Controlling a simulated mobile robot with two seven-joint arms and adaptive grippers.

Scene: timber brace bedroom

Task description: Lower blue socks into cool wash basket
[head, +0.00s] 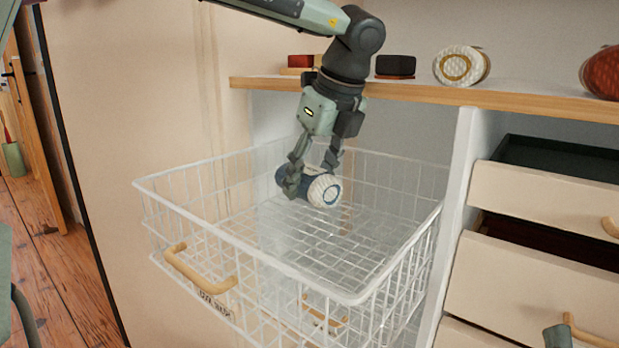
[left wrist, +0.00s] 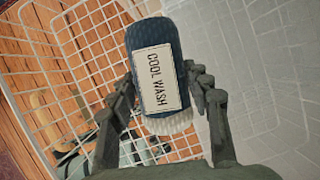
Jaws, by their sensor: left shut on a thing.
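The blue socks (head: 298,187) are a dark blue knitted roll with a white end bearing a blue ring. My left gripper (head: 312,178) points down and is shut around the roll, one finger on each side. In the left wrist view the socks (left wrist: 152,72) carry a pale label reading "COOL WASH". A white wire basket (head: 350,298) is pulled out, with a wooden handle and a small tag too blurred to read. The socks appear within the basket's opening, above its wire floor; their exact height is unclear.
A wooden shelf (head: 430,92) above the basket holds a white roll (head: 460,66), a red roll (head: 602,73) and small dark boxes. Partly open drawers (head: 540,211) stand at the right, beyond a white divider (head: 462,185). Another wooden handle (head: 325,316) shows low through the wires.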

